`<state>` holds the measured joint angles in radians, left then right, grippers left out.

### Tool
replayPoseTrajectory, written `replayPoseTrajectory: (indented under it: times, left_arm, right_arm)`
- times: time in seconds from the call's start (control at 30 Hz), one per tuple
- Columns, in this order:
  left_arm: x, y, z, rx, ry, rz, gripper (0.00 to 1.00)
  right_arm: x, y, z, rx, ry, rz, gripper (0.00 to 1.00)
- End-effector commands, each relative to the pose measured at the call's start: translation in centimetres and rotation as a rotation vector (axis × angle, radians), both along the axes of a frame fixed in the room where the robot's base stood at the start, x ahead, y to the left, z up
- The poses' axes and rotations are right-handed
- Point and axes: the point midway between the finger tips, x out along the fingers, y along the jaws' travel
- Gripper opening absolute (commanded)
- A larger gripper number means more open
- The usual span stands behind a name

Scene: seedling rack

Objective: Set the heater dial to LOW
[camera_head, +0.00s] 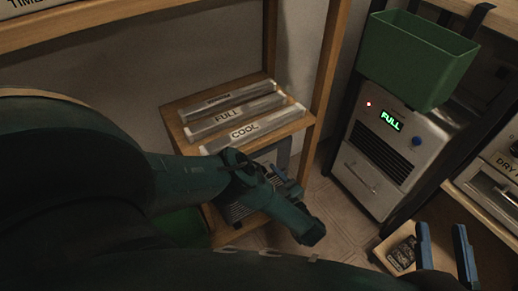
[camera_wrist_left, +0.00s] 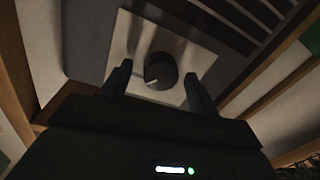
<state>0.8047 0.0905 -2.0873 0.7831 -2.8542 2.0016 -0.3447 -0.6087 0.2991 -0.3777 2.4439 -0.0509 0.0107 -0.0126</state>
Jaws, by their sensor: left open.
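The heater dial (camera_wrist_left: 161,68) is a dark round knob with a short white mark near its lower left edge in the left wrist view. It sits on a pale plate (camera_wrist_left: 123,42) on a grey slatted housing. No setting labels are readable. My left gripper (camera_wrist_left: 156,76) is open, one finger on each side of the dial; contact is unclear. In the head view my left gripper (camera_head: 287,184) is low beside the small wooden shelf, and my arm hides most of the housing (camera_head: 238,212). My right gripper (camera_head: 446,240) is open and empty at the lower right.
Label bars, including FULL (camera_head: 228,117) and COOL (camera_head: 245,130), lie on the wooden shelf (camera_head: 178,108). A metal unit (camera_head: 361,180) with a green FULL display (camera_head: 391,120) and a blue knob stands right, below a green bin (camera_head: 415,55). Wooden posts flank the shelf.

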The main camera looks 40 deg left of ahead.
Motion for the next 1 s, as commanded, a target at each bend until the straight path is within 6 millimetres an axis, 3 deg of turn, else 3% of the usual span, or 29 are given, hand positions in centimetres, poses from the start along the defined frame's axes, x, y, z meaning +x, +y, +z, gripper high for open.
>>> replayPoseTrajectory:
  times: [0.47,1.0]
  left_arm:
    - [0.01,-0.13,-0.01,0.0,0.0,-0.003,0.6]
    - [0.02,-0.09,-0.01,-0.001,0.0,-0.002,0.16]
  right_arm:
    - [0.02,0.03,0.1,0.0,-0.002,0.001,0.36]
    - [0.0,0.03,0.09,-0.001,-0.004,0.003,0.36]
